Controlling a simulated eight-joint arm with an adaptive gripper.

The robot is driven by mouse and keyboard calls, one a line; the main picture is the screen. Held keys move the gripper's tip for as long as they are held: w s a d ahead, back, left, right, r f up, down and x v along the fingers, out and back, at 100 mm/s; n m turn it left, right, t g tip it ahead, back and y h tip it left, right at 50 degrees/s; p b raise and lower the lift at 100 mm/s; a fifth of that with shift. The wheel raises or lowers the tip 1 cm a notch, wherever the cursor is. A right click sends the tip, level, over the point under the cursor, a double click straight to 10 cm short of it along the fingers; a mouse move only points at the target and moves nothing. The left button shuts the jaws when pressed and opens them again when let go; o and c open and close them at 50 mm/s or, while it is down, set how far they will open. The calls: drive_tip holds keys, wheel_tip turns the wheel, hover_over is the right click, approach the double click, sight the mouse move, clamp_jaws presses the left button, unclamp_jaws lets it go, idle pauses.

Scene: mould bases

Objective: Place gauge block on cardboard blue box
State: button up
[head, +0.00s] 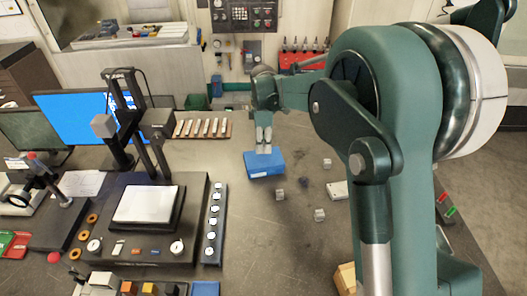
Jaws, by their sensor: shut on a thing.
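The cardboard blue box (264,164) lies on the grey bench near the middle of the head view. My gripper (263,146) points down at the far edge of the box, with its fingertips just above or at its top. It is shut on a small pale piece, which looks like the gauge block (263,150). The piece is mostly hidden by the fingers and too small to see clearly. I cannot tell whether it touches the box.
Several small metal cubes (319,214) and a pale flat block (337,190) lie right of the box. A dark measuring stand (140,215) and a strip of round pieces (214,224) stand left. A rack of bars (203,129) lies behind left.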

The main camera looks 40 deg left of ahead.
drive_tip(key=shift+f, duration=1.75)
drive_tip(key=shift+f, duration=0.2)
drive_tip(key=o, duration=1)
drive_tip(key=shift+o, duration=0.2)
drive_tip(key=shift+r, duration=0.15)
wheel_tip(320, 180, up, 12)
drive_tip(key=shift+r, duration=0.1)
drive_tip(key=shift+d, duration=0.1)
